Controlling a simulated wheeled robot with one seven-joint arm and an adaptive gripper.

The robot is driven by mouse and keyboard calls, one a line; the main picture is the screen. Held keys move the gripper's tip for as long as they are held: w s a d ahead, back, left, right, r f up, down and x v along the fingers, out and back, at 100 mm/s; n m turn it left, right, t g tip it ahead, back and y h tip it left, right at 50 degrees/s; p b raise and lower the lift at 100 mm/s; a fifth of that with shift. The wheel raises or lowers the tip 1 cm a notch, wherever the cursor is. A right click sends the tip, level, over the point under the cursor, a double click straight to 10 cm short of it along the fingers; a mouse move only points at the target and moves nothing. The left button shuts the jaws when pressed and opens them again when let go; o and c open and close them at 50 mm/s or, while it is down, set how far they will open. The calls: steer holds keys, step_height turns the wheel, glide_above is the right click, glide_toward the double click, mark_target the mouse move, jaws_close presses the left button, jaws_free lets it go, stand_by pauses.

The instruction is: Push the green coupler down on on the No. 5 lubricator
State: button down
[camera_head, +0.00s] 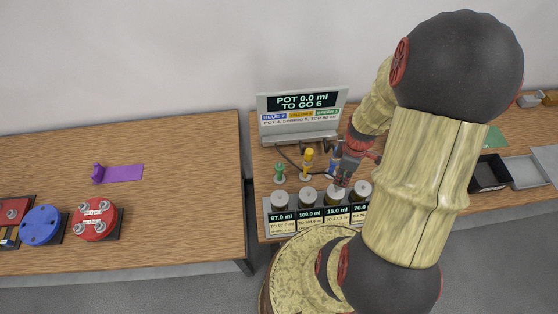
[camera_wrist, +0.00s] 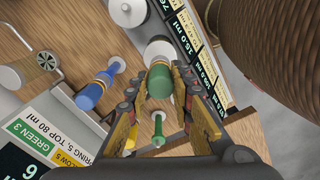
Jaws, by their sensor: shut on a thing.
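A green coupler (camera_wrist: 159,82) is held between the two fingers of my gripper (camera_wrist: 160,92) in the wrist view. A white lubricator top (camera_wrist: 158,50) shows just beyond it, in line with it. I cannot tell whether the coupler is seated on it or just above. In the head view my gripper (camera_head: 343,180) points down at the row of lubricators, over the white top (camera_head: 335,194) behind the 15.0 ml display. The coupler is not clear in that view. I see no number 5 mark on a lubricator. Part of the row's right end is hidden by my arm.
A green piece (camera_head: 279,172), a yellow one (camera_head: 307,160) and a blue one (camera_wrist: 95,90) stand behind the row. A display panel (camera_head: 300,118) stands behind them. A black tray (camera_head: 490,175) is right of my arm. The left table (camera_head: 180,180) has free room.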

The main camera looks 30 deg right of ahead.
steer(key=shift+f+b, duration=0.45)
steer(key=shift+f, duration=0.1)
steer(key=shift+f, duration=0.1)
steer(key=shift+f+b, duration=1.05)
steer(key=shift+f, duration=0.3)
steer(key=c, duration=1.5)
jaws_free()
steer(key=shift+r, duration=0.2)
step_height(320, 180, up, 5)
steer(key=p, duration=0.4)
steer(key=shift+f, duration=0.1)
